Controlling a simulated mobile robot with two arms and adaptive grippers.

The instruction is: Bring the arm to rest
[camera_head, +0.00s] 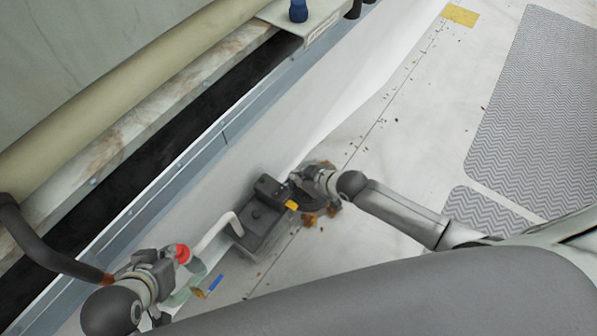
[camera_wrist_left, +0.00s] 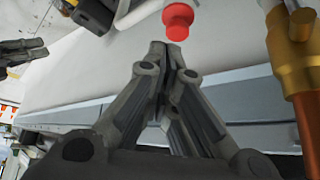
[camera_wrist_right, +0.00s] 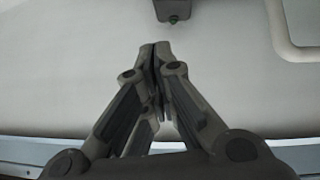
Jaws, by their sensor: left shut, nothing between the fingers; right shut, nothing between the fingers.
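My left gripper (camera_head: 172,258) is at the lower left of the head view, close to a red knob (camera_head: 182,253). In the left wrist view its fingers (camera_wrist_left: 170,50) are shut together and empty, with the red knob (camera_wrist_left: 178,20) just beyond the tips and apart from them in the picture. My right gripper (camera_head: 296,178) is near the middle of the head view, beside a dark box-like fitting (camera_head: 262,213) with a yellow part. In the right wrist view its fingers (camera_wrist_right: 154,50) are shut and empty, facing a pale wall.
A dark hose (camera_head: 35,245) with a copper end lies left of my left gripper; a brass fitting (camera_wrist_left: 288,45) shows in the left wrist view. A bent white pipe (camera_head: 215,233) lies between the grippers. Small debris dots the pale floor. Grey patterned mats (camera_head: 540,100) lie at right.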

